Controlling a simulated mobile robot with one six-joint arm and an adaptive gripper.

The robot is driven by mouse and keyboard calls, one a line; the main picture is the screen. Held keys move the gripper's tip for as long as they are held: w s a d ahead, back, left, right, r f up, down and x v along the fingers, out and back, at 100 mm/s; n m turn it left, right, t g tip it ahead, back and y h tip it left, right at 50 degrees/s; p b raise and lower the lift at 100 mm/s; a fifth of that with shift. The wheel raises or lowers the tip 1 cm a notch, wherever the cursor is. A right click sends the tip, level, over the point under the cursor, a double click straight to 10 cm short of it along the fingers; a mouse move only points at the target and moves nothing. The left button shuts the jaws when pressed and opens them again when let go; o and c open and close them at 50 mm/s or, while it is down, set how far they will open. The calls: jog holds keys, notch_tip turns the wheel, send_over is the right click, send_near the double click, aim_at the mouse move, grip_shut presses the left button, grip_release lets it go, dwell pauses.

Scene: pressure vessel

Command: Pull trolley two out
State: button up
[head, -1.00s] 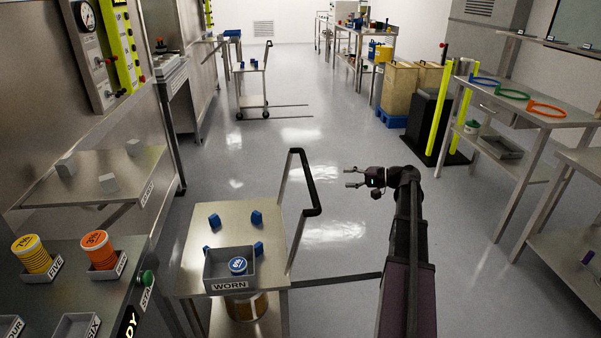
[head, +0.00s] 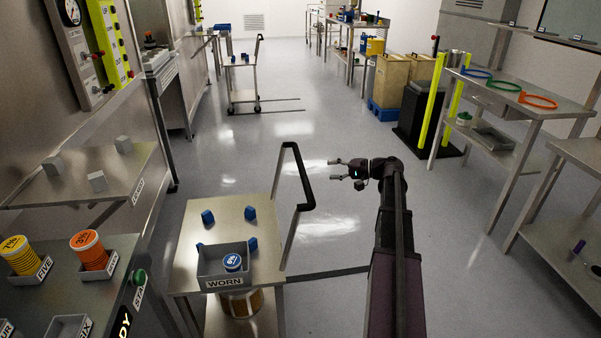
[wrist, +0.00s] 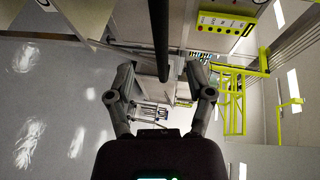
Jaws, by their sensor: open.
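A near steel trolley (head: 190,270) stands at lower centre in the head view, with a black push handle (head: 301,180) on its right side. Another trolley (head: 241,97) with a black handle stands farther back. I see no number on either, so I cannot tell which is trolley two. My gripper (head: 331,170) is open and empty, just right of the near handle in the head view, fingers pointing toward it. In the wrist view a black bar (wrist: 159,40), apparently that handle, runs between the open fingers (wrist: 163,80); I see no contact.
The near trolley carries several blue blocks (head: 250,213) and a grey WORN bin (head: 224,282) with a blue-topped roll. A panel and counter (head: 110,270) line the left. Benches (head: 530,105) and a black bin (head: 425,125) stand right. The floor (head: 330,235) between is open.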

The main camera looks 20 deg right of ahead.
aim_at(302, 170)
jog(key=b+x, duration=0.1)
jog(key=x, duration=1)
jog(key=shift+b, duration=0.4)
grip_shut()
